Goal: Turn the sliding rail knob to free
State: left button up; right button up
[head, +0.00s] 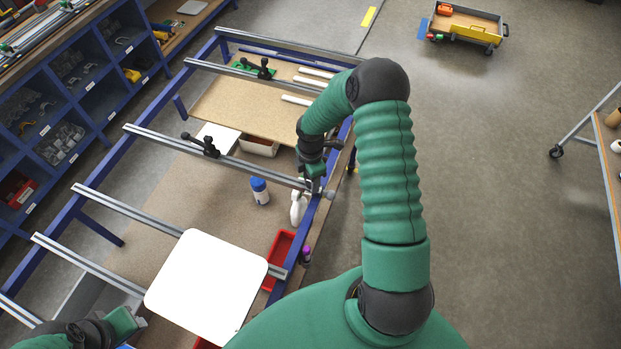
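Several grey metal rails cross the blue frame. One rail (250,177) runs to the frame's right side, where my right gripper (316,187) is down at its end. A small grey part (330,194) shows at that rail end, beside the gripper; I cannot tell whether it is the knob or whether the gripper touches it. The fingers are too small and covered to read. Black clamps with handles sit on this rail (207,147) and on a farther rail (258,69). My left gripper (128,321) is at the lower left, partly cut off, away from that rail end.
A blank white sign plate (205,287) lies across the nearer rails. A blue-capped bottle (260,191), a white spray bottle (298,207) and a red bin (279,258) are near the gripper. Blue shelving (70,110) stands left. The floor to the right is mostly clear.

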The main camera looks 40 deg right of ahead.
jog(key=shift+o, duration=0.6)
jog(key=shift+r, duration=0.25)
notch_tip(320, 180, up, 16)
jog(key=b, duration=0.2)
jog(key=shift+d, duration=0.1)
jog(key=s+a+f+m+t+b, duration=0.1)
jog(key=s+a+f+m+b, duration=0.4)
jog(key=a+m, duration=0.2)
jog(key=s+a+f+m+t+b, duration=0.1)
jog(key=s+a+f+m+b, duration=0.4)
jog(key=a, duration=0.7)
jog(key=shift+s+f+m+t, duration=0.15)
jog(key=shift+f+m+t, duration=0.25)
jog(key=shift+m, duration=0.9)
